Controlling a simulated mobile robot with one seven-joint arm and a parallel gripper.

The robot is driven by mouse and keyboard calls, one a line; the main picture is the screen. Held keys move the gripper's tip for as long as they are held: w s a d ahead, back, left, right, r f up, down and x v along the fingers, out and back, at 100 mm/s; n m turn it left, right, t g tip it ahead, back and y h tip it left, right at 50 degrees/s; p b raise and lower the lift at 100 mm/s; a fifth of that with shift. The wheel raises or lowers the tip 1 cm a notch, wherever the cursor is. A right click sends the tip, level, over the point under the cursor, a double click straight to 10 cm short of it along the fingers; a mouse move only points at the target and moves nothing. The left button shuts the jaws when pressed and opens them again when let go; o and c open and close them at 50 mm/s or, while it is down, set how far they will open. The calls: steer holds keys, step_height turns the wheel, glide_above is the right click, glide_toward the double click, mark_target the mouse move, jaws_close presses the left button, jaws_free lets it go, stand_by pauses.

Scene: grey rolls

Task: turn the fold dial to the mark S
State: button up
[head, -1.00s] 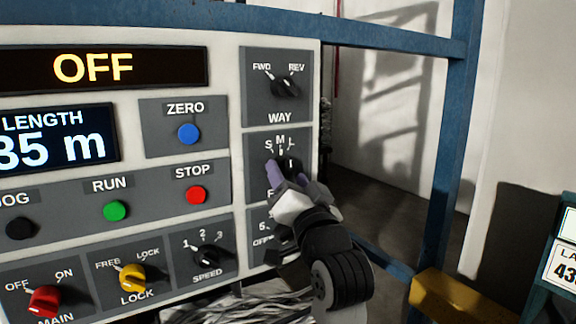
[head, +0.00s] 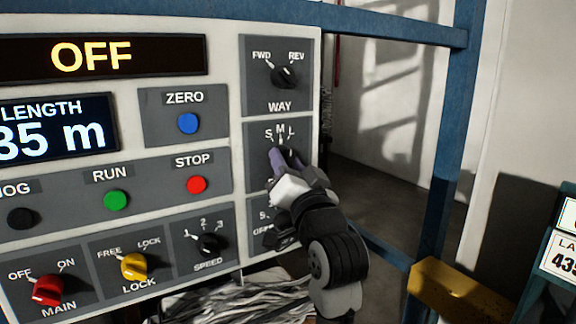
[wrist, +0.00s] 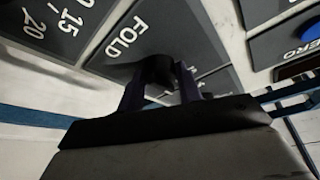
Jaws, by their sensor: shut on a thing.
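The fold dial (wrist: 155,68) is a dark round knob on a grey plate, under the printed word FOLD in the wrist view. In the head view the marks S, M and L (head: 280,130) arc above it, with S at the left, M at the top and L at the right. My gripper (head: 286,158) is shut on the dial, with one purple-grey finger on each side. It also shows in the wrist view (wrist: 159,84). The gripper hides most of the dial in the head view, so I cannot tell which mark its pointer faces.
The WAY dial (head: 285,76) is just above, and a partly covered dial plate (head: 262,218) is just below. The STOP button (head: 196,184) and SPEED dial (head: 208,244) are to the left. A blue frame post (head: 447,150) stands at the right.

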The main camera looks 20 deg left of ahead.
steer(key=shift+f, duration=0.1)
steer(key=n+y+b, duration=0.1)
steer(key=n, duration=0.1)
steer(key=n+g+y+b, duration=0.1)
steer(key=n+b, duration=0.1)
steer(key=n, duration=0.1)
steer(key=shift+w+d+f, duration=0.1)
steer(key=shift+w+f, duration=0.05)
steer(key=shift+n+g+y+b, duration=0.6)
steer(key=shift+n+g+b, duration=0.45)
steer(key=shift+n, duration=0.55)
steer(key=shift+r+n, duration=0.2)
steer(key=shift+n, duration=0.1)
steer(key=o, duration=1)
steer(key=shift+t, duration=0.25)
steer(key=shift+d, duration=0.1)
steer(key=b+v, duration=0.4)
steer(key=v, duration=0.9)
steer(key=shift+d+f+b, duration=0.15)
steer(key=shift+d+b, duration=0.15)
steer(key=shift+b, duration=0.05)
